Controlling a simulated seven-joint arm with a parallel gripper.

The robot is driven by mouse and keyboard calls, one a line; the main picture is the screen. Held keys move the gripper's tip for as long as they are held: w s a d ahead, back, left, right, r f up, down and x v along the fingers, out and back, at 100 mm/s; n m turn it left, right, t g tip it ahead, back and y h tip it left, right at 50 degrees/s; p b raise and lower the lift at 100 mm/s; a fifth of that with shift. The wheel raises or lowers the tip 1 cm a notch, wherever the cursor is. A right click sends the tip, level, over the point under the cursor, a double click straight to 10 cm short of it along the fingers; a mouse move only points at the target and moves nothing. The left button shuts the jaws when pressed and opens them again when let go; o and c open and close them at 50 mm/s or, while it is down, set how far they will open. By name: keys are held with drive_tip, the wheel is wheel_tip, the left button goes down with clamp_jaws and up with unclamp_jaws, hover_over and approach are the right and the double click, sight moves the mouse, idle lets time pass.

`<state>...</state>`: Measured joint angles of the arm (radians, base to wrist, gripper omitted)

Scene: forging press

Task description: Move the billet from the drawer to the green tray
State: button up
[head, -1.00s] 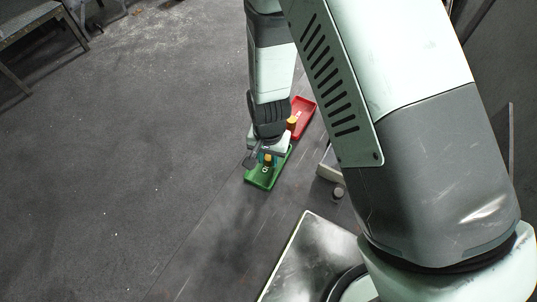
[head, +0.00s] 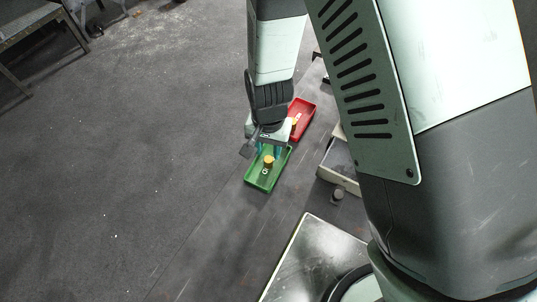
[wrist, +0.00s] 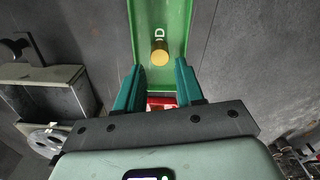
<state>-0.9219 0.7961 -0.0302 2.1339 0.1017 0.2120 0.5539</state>
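A yellow-orange billet (head: 268,161) stands upright in the green tray (head: 259,181). It also shows in the wrist view (wrist: 160,52), inside the tray (wrist: 178,15) near the printed letters. My gripper (head: 278,150) is just behind the billet in the head view, over the tray's far end.
A red tray (head: 303,112) lies behind the green one, with another orange piece (head: 294,123) at it, partly hidden by my gripper. A small grey knob (head: 338,194) sits on the drawer front. The dark surface left of the trays is clear.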

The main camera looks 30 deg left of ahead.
wheel_tip(320, 180, up, 7)
wheel_tip(320, 180, up, 10)
drive_tip(key=y, duration=0.1)
hover_over(268, 159)
drive_tip(key=w+d, duration=0.5)
drive_tip(key=d+r+m+t, duration=0.1)
drive_tip(key=d+r+t, duration=0.2)
drive_tip(key=d+r, duration=0.8)
drive_tip(key=s+d+r+t, duration=0.1)
drive_tip(key=s+d+r, duration=0.3)
drive_tip(key=d, duration=0.3)
drive_tip(key=s+d+r+m+t+h, duration=0.1)
drive_tip(key=s+d+r, duration=0.4)
drive_tip(key=d, duration=0.2)
drive_tip(key=shift+s+d+r+t, duration=0.15)
drive_tip(key=shift+r+t, duration=0.15)
drive_tip(key=shift+r, duration=0.05)
